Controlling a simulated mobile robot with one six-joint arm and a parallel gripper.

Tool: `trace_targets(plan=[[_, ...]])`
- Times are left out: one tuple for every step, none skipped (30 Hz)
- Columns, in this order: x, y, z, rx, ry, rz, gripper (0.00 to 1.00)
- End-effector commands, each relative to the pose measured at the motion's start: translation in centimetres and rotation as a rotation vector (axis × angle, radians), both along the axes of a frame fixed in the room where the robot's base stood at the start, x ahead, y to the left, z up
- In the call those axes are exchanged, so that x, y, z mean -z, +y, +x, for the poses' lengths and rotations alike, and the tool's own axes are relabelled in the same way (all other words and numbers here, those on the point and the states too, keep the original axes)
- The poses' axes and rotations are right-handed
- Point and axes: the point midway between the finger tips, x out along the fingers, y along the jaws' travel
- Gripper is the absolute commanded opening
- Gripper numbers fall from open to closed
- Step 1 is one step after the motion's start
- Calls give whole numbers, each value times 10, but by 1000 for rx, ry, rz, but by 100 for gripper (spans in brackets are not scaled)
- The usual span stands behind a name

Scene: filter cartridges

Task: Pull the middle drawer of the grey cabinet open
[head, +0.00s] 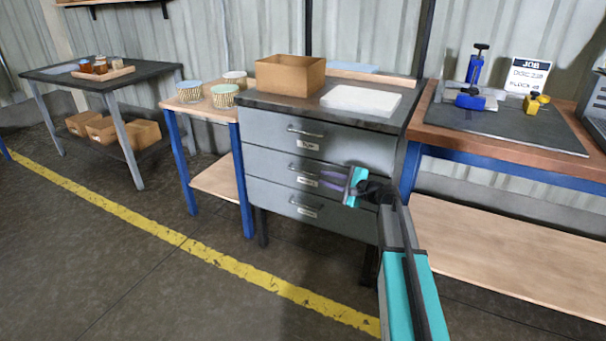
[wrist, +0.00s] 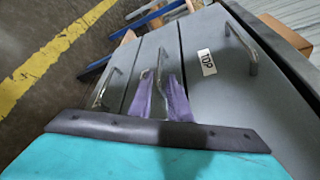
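The grey cabinet (head: 322,228) has three drawers with metal bar handles, and all look closed. The middle drawer (head: 262,163) has its handle (head: 303,170) facing me; its label is partly readable at most. My gripper (head: 321,179) is at the right end of that handle, with two purple fingers apart. In the wrist view, the fingers of my gripper (wrist: 161,84) lie on either side of the middle handle (wrist: 161,66), with a gap between them. Whether either finger touches the handle I cannot tell.
The top drawer handle (wrist: 241,42) and bottom drawer handle (wrist: 106,88) flank the middle one. A cardboard box (head: 290,76) and a white slab (head: 361,100) sit on the cabinet. A workbench (head: 430,135) stands close on the right. Floor in front is clear.

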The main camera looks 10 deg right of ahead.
Motion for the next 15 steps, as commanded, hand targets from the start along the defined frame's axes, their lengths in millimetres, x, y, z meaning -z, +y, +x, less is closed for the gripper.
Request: trace_targets(plan=[[3, 4, 6, -1, 0, 0, 17], [3, 6, 9, -2, 0, 1, 17], [5, 9, 13, -3, 0, -1, 17], [5, 11, 16, -2, 0, 0, 17], [6, 13, 20, -1, 0, 0, 17], [7, 15, 24, -1, 0, 0, 17], [8, 18, 27, -1, 0, 0, 17], [9, 20, 30, -1, 0, 0, 17], [10, 23, 35, -2, 0, 1, 17], [11, 25, 38, -2, 0, 1, 17], [12, 27, 41, -1, 0, 0, 17], [13, 30, 45, -1, 0, 0, 17], [14, 32, 48, -1, 0, 0, 17], [15, 34, 51, -1, 0, 0, 17], [16, 37, 55, -1, 0, 0, 17]])
